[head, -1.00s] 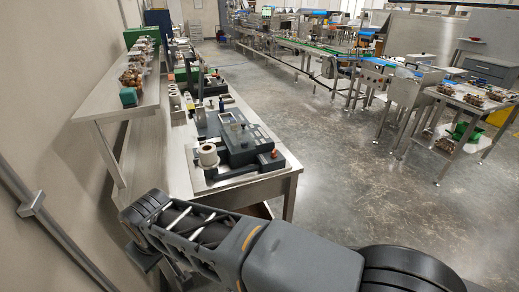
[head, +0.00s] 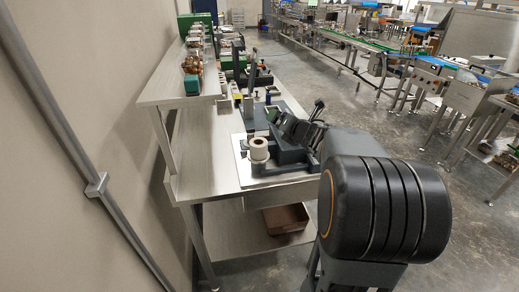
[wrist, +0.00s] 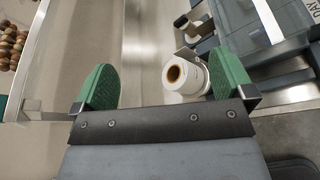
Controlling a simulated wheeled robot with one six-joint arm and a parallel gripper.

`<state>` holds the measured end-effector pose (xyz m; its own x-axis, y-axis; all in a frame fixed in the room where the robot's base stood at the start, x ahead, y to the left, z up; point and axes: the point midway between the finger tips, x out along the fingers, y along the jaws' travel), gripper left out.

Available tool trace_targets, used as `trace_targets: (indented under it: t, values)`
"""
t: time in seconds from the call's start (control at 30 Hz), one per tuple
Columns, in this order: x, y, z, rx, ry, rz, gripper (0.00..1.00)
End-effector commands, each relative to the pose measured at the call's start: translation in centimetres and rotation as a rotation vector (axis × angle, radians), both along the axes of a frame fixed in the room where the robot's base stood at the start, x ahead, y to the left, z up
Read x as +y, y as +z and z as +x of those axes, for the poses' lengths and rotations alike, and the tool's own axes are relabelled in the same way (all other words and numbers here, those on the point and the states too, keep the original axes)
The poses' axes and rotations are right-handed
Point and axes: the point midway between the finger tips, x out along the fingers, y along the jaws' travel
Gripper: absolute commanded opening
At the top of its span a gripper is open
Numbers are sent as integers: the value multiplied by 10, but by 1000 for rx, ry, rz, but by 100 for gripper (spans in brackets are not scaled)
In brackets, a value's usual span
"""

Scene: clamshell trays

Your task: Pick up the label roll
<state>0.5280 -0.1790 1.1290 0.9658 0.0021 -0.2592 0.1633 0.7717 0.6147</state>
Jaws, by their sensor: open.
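The label roll (head: 258,147) is a white roll with a brown core. It stands at the near corner of the bench, beside a dark machine. In the wrist view the label roll (wrist: 184,76) appears between the two green finger pads, closer to the right one, its core facing the camera. My gripper (wrist: 165,80) is open, with nothing held between its pads. The roll appears beyond the fingers; I cannot tell how far. In the head view my arm covers part of the machine, and the fingertips are hard to make out.
The dark machine (head: 290,152) stands right of the roll on a metal bench (head: 212,150). A raised shelf (head: 172,85) with produce packs runs along the left. A brown bin (head: 285,218) sits on the lower shelf. A conveyor line stands across the open floor at right.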

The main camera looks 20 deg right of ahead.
Motion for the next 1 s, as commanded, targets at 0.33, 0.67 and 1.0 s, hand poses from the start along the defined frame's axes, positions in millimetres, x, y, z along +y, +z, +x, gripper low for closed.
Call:
trace_targets:
  t: [0.33, 0.67, 1.0]
  values:
    - [-21, -47, -25, -77, 646, -593, 100]
    - [-1, -69, -7, -114, 777, -670, 100]
    - [22, -85, 27, -113, 772, -671, 100]
